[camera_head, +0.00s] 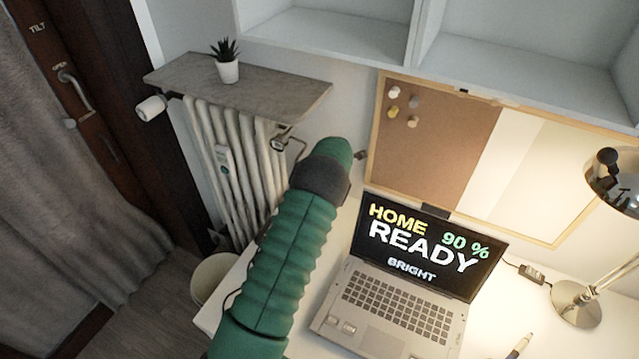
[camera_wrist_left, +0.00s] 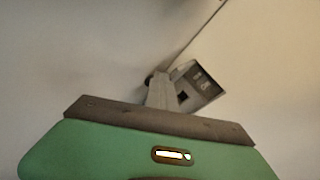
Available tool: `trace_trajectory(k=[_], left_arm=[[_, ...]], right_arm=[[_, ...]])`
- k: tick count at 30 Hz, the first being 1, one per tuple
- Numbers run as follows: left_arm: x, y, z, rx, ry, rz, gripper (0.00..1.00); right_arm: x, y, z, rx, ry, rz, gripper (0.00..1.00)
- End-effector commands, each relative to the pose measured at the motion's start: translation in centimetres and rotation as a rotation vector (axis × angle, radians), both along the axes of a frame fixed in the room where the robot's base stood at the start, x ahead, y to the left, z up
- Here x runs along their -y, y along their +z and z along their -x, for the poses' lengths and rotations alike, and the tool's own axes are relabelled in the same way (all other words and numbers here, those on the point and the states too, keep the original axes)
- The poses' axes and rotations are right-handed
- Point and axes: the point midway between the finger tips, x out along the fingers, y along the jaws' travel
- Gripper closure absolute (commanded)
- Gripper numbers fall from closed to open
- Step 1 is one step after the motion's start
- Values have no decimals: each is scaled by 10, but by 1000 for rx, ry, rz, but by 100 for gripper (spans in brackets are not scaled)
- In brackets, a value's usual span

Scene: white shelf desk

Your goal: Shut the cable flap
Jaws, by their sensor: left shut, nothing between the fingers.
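My left arm, green and ribbed, reaches up across the head view, and its far end hides the desk area behind it. In the left wrist view my left gripper (camera_wrist_left: 160,82) shows as narrow grey fingers, shut and empty. Just right of the fingertips is a small grey unit (camera_wrist_left: 205,84) with light and dark openings, tilted in the picture. It looks like the cable flap area, but I cannot tell how far its flap stands open. I cannot tell whether the fingers touch it. The flap does not show in the head view. My right gripper is not in view.
An open laptop (camera_head: 390,302) stands on the white desk right of my arm. A lamp (camera_head: 577,303) and a pen (camera_head: 520,345) are farther right. A cork board (camera_head: 432,150) leans at the back. A radiator (camera_head: 232,165) and a bin (camera_head: 212,275) are left.

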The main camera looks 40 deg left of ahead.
Motion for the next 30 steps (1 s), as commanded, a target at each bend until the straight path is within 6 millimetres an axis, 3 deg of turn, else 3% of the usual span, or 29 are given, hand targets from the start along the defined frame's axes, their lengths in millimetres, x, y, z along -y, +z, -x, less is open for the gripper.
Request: trace_trajectory(k=[1,30], left_arm=[[2,-7,5,-13,2,6,100],[13,-22,31,-16,-2,13,100]], right_arm=[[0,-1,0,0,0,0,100],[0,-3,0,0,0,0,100]])
